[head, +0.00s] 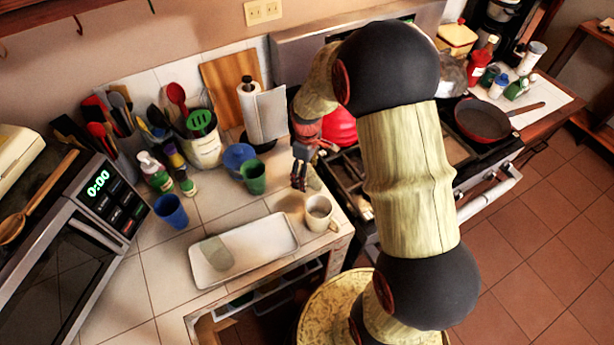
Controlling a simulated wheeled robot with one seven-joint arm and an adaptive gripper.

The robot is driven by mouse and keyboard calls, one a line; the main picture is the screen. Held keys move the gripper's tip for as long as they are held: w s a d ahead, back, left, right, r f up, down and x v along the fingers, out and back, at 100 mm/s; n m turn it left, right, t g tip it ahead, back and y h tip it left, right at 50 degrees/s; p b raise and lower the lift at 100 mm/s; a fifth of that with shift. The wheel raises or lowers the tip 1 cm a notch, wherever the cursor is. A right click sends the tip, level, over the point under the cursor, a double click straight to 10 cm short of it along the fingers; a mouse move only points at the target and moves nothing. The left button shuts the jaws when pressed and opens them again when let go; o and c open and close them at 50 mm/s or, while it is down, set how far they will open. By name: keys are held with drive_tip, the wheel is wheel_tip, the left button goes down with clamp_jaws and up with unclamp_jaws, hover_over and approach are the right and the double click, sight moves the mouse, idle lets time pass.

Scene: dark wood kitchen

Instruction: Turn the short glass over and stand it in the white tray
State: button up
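The white tray (265,240) lies on the tiled counter near its front edge. A short, pale grey-green translucent glass (216,253) is in the left end of the tray; I cannot tell which way up it is. My gripper (301,181) points down above the counter, behind the mug and to the right of the tray. The finger gap is too small to make out.
A white mug (320,213) stands right of the tray by the counter edge. A green cup (254,176), a blue cup (171,211) and a paper towel roll (252,110) stand behind. A microwave (75,245) is at left, the stove (455,150) at right.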

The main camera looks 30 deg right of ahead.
drive_tip(key=shift+f, duration=0.35)
drive_tip(key=shift+c, duration=1.1)
drive_tip(key=c, duration=1.4)
drive_tip(key=shift+o, duration=0.2)
drive_tip(key=shift+r, duration=0.1)
